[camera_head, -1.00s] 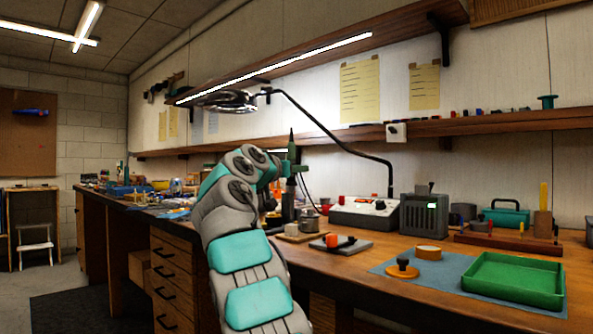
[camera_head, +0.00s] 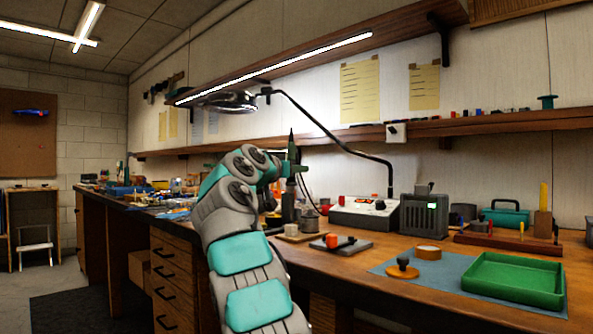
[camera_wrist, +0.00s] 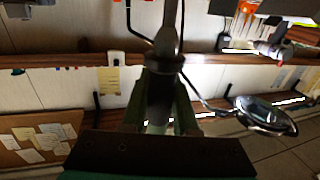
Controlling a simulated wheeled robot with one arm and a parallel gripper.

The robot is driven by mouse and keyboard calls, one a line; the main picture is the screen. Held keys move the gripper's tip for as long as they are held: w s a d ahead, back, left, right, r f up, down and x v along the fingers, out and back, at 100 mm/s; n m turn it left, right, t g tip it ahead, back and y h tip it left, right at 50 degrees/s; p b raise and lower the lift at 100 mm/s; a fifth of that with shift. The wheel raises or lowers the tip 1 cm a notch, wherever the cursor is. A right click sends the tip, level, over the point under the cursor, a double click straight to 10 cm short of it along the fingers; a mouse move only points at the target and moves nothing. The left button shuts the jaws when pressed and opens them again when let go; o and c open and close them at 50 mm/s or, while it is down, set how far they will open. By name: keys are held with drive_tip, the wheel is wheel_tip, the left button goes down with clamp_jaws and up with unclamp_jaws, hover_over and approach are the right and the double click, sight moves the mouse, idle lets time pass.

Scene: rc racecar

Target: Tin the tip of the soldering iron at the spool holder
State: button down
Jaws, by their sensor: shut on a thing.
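My gripper (camera_head: 290,168) is above the bench, left of the soldering station (camera_head: 363,213). In the wrist view my gripper (camera_wrist: 163,108) has its green fingers shut around a dark, slim tool, which looks like the soldering iron (camera_wrist: 170,25). In the head view the iron (camera_head: 291,143) shows as a dark pointed end standing upright above my fingers. The wrist partly hides its lower part. A grey plate with an orange-red cylinder and a black knob (camera_head: 340,243) lies on the bench below, to the right. I cannot tell which object is the spool holder.
A black-armed magnifier lamp (camera_head: 330,130) arches over the bench near my gripper. A grey vented box (camera_head: 424,215) stands right of the station. A green tray (camera_head: 513,279) and a tape roll (camera_head: 428,252) are on a blue mat. Clutter lies to the left.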

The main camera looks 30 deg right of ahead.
drive_tip(key=shift+f+b, duration=0.6)
drive_tip(key=shift+f, duration=0.05)
idle(2.8)
drive_tip(key=shift+r, duration=0.2)
idle(1.3)
wheel_tip(320, 180, up, 6)
drive_tip(key=p, duration=0.6)
idle(0.5)
